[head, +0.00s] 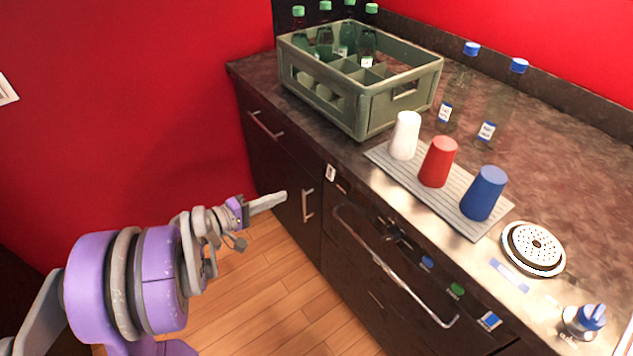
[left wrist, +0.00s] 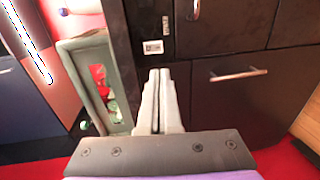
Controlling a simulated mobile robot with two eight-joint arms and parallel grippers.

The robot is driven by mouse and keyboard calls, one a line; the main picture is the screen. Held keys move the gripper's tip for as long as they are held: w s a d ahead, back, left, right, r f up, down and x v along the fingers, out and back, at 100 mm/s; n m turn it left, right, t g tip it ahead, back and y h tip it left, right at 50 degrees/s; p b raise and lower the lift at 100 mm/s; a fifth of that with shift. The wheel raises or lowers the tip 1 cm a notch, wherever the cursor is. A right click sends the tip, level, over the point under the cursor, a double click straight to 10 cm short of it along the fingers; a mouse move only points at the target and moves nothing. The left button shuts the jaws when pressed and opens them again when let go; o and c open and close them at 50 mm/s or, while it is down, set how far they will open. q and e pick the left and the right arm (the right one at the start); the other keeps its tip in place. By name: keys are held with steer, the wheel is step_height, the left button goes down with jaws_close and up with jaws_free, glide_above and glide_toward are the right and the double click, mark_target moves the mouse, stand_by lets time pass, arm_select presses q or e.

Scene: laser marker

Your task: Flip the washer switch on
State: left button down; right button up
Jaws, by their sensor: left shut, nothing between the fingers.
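The dark washer front (head: 350,262) is built in under the counter and has a long metal handle (head: 390,270). A small white switch-like piece (head: 330,172) sits at the left end of its top strip; its on or off position is too small to tell. A similar white piece (left wrist: 152,46) shows in the left wrist view on a dark panel, beyond my fingertips. My left gripper (head: 284,196) is shut and empty, in front of the cabinet and apart from the switch, to its lower left. Its closed fingers (left wrist: 161,74) also show in the left wrist view. My right gripper is not in view.
A dark knob (head: 391,234) and coloured buttons (head: 456,290) line the washer strip. On the counter are a bottle crate (head: 372,108), white (head: 405,135), red (head: 438,162) and blue (head: 484,193) cups on a mat, and two bottles. The wooden floor (head: 255,275) below is clear.

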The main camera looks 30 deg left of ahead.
mark_target(329, 178)
arm_select(q)
steer(key=b+x, duration=0.1)
steer(key=x, duration=1.3)
steer(key=shift+d, duration=0.1)
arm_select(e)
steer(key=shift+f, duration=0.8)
arm_select(q)
steer(key=shift+w+d+f, duration=0.1)
steer(key=shift+w+f, duration=0.05)
steer(key=shift+w, duration=0.05)
steer(key=shift+s, duration=0.1)
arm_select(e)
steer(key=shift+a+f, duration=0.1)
